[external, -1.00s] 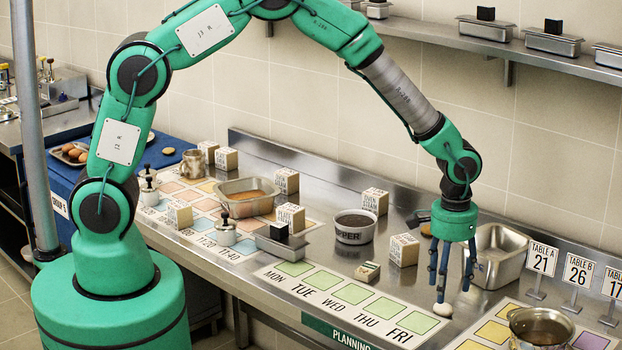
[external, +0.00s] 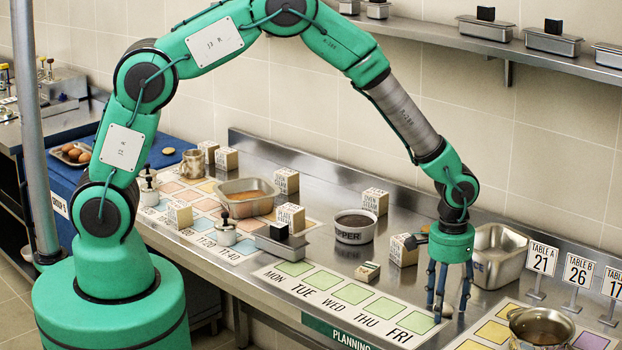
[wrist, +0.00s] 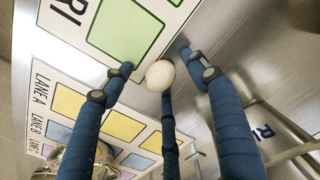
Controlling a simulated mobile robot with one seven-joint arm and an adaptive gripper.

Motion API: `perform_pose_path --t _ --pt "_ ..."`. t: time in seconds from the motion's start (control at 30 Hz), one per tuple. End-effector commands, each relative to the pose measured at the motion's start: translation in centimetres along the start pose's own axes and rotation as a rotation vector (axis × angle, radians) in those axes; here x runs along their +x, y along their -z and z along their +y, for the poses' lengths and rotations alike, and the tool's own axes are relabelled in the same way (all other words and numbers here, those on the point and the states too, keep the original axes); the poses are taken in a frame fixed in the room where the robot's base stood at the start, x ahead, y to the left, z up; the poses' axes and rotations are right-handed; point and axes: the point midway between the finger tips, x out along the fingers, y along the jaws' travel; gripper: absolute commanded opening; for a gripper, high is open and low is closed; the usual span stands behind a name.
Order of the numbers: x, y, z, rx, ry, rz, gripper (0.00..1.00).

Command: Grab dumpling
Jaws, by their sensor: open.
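The dumpling, a small pale round lump (wrist: 160,75), lies on the steel counter just off the corner of the green FRI square (wrist: 130,30). In the external view the dumpling (external: 444,310) is mostly hidden behind my fingers. My gripper (external: 449,308) points down with its blue fingers spread around the dumpling. In the wrist view my gripper (wrist: 159,70) has fingertips on the left, right and near sides of the dumpling. The fingers are open; the near fingertip looks close to it, and I cannot tell whether it touches.
A steel pan (external: 497,262) stands close behind my gripper on the right. A pot of brown liquid (external: 541,330) and table number signs (external: 541,262) are to the right. A pepper tub (external: 355,228) and a labelled block (external: 404,250) stand to the left.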

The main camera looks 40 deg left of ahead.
Motion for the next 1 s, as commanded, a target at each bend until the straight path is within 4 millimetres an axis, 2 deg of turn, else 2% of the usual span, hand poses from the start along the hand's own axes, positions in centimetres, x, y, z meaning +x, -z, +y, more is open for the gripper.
perform_pose_path --t 0.3,0.53,1.0 --pt "-0.01 -0.01 0.00 0.000 0.000 0.000 0.57" --pt "-0.01 -0.01 -0.01 0.000 0.000 0.000 0.13" --pt "-0.31 0.01 0.01 0.000 0.000 0.000 0.12"
